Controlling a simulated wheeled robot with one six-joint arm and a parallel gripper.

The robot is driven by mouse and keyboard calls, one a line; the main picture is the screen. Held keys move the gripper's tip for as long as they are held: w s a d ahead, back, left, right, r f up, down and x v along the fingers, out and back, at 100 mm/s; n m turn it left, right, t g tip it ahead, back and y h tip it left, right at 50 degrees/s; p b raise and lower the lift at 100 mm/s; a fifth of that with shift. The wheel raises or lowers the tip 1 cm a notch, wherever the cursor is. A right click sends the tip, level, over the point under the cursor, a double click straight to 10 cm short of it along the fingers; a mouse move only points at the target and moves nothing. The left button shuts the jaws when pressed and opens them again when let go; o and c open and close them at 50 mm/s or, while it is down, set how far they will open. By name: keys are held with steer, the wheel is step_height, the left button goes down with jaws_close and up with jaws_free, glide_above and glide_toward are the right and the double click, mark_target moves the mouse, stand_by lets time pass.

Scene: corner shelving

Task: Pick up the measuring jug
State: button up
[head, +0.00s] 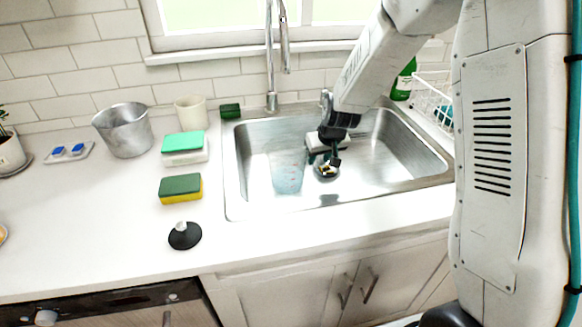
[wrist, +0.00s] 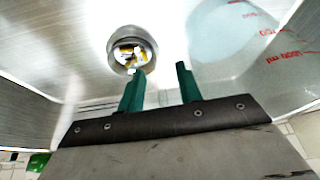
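The measuring jug (head: 287,174) is clear with a bluish tint and sits inside the sink, in its left half in the head view. In the wrist view the jug (wrist: 238,62) fills the upper right, with red volume markings on its wall. My gripper (wrist: 160,78) has two green fingers standing apart with nothing between them. The jug is to the right of the fingers in the wrist view. In the head view my gripper (head: 325,162) reaches down into the sink, to the right of the jug. I cannot tell if it touches the jug.
The steel sink (head: 245,180) has walls around my gripper, and its drain (wrist: 132,50) shows ahead of the fingers. A faucet (head: 271,80) rises behind. A sponge (head: 180,188), black plunger-like item (head: 185,236), metal pot (head: 124,130) and white cup (head: 191,113) stand on the left counter.

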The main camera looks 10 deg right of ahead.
steer(key=shift+w+f, duration=0.1)
steer(key=shift+f, duration=0.05)
jaws_close()
steer(key=shift+r, duration=0.2)
